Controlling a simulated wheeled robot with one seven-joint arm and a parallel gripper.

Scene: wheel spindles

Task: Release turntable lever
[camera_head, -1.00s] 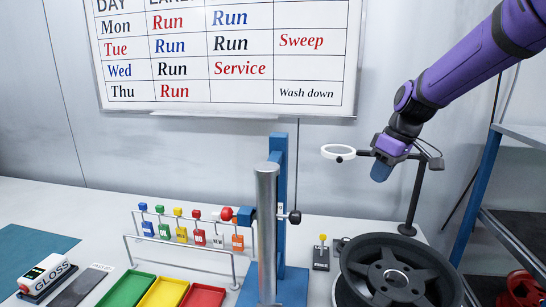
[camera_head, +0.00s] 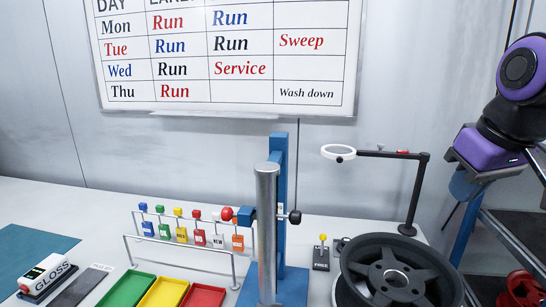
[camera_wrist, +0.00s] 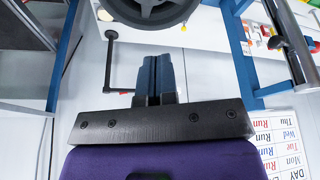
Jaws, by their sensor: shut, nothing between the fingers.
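A small lever with a yellow knob (camera_head: 322,238) stands upright on a dark base beside the black wheel (camera_head: 398,252). In the wrist view, a small yellow spot near the wheel (camera_wrist: 150,8) may be this knob. My gripper (camera_head: 464,186) is at the right in the head view, raised above the bench and well apart from the lever. In the wrist view, its two blue fingers (camera_wrist: 160,72) are closed together with nothing between them. The turntable under the wheel is mostly hidden.
A magnifier on a black stand (camera_head: 413,200) rises behind the wheel. A blue press with a metal column (camera_head: 267,230) stands left of the lever. Coloured trays (camera_head: 163,293) and a tag rack (camera_head: 190,258) are further left. Shelving (camera_head: 500,245) is at the right.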

